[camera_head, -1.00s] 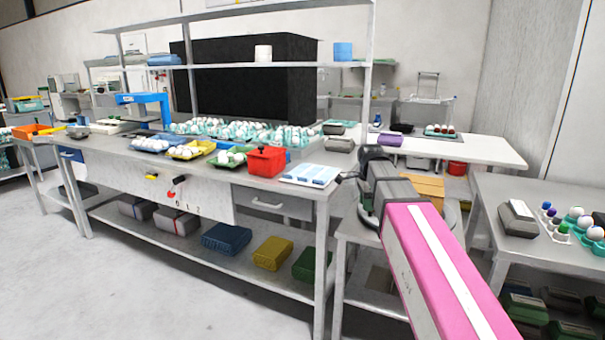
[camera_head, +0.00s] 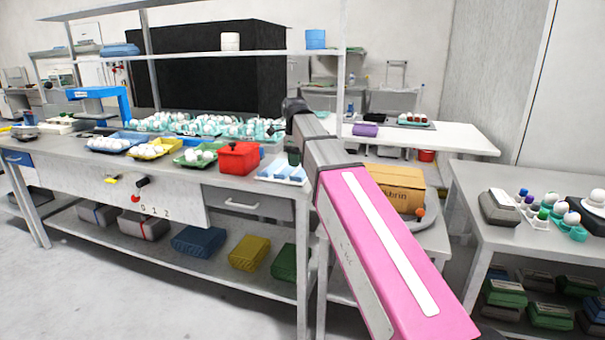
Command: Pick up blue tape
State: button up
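A blue roll-shaped item (camera_head: 316,39), which looks like the blue tape, stands on the upper shelf above the long workbench, near the shelf's right end. A similar white roll (camera_head: 231,41) stands to its left on the same shelf. My pink and grey arm reaches up from the bottom right, with its dark joint in front of the bench's right end, below the blue roll. I cannot make out my gripper or its fingers. No contact between my arm and the blue roll shows.
The workbench (camera_head: 90,172) holds egg trays, a red box (camera_head: 239,158) and a pale blue-white tray (camera_head: 283,171). A cardboard box (camera_head: 397,186) is right of my arm. A side table (camera_head: 470,180) with eggs stands at right. Floor at lower left is clear.

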aim_at(297, 181)
jog(key=shift+d+f, duration=0.1)
jog(key=shift+f, duration=3.05)
grip_shut()
